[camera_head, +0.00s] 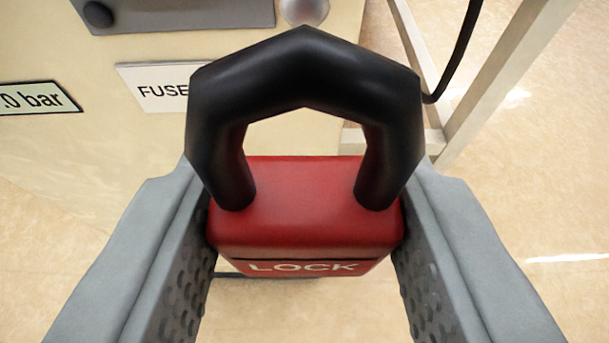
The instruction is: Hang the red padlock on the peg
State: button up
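The red padlock (305,215) fills the middle of the view, with the word LOCK on its lower face. Its thick black shackle (305,75) points up and away from me, and through its opening I see a beige surface. My gripper (306,225) has one grey finger on each side of the red body, both against it, and holds it above the floor. No peg can be made out for certain. A round silvery knob-like thing (305,10) shows at the top edge, just beyond the shackle; I cannot tell whether it is the peg's end.
A beige cabinet (85,150) stands beyond and left, with a FUSE label (150,88), a "0 bar" label (38,98) and a grey box (180,14) on it. A pale frame (500,80) and a black cable (462,50) are at right. Tiled floor (540,190) is open at right.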

jog(key=shift+w, duration=3.2)
dwell(2.0)
jog(key=shift+f, duration=0.25)
dwell(0.5)
jog(key=o, duration=1.2)
jog(key=shift+d, duration=0.1)
jog(key=shift+c, duration=0.2)
jog(key=shift+c, duration=0.4)
jog(key=shift+o, duration=1)
jog(key=shift+s+a, duration=0.1)
jog(key=shift+a, duration=0.1)
